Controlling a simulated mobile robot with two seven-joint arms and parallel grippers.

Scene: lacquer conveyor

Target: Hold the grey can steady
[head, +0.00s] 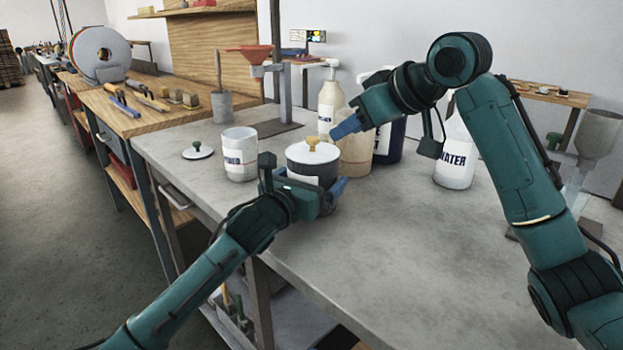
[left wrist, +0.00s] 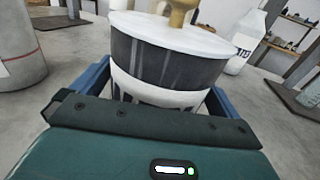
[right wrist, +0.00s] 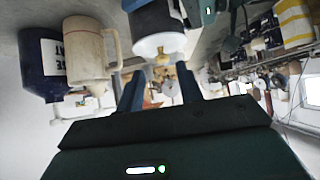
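The grey can (head: 312,168) stands on the bench with a white lid and a tan knob (head: 313,143) on top. My left gripper (head: 306,187) is low at the can's near side. In the left wrist view its blue fingers lie along both sides of the can (left wrist: 165,65) and appear to touch it. My right gripper (head: 343,130) is above and to the right of the lid, its fingers pointing towards the knob. In the right wrist view its fingers are apart with nothing between them, and the knob (right wrist: 160,55) shows beyond their tips.
A white labelled pot (head: 240,155) stands left of the can, with a small lid (head: 198,151) beside it. A beige jug (head: 355,155), a dark container (head: 391,145) and a bottle (head: 330,105) stand close behind. A WATER bottle (head: 455,160) is farther right. The front bench top is clear.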

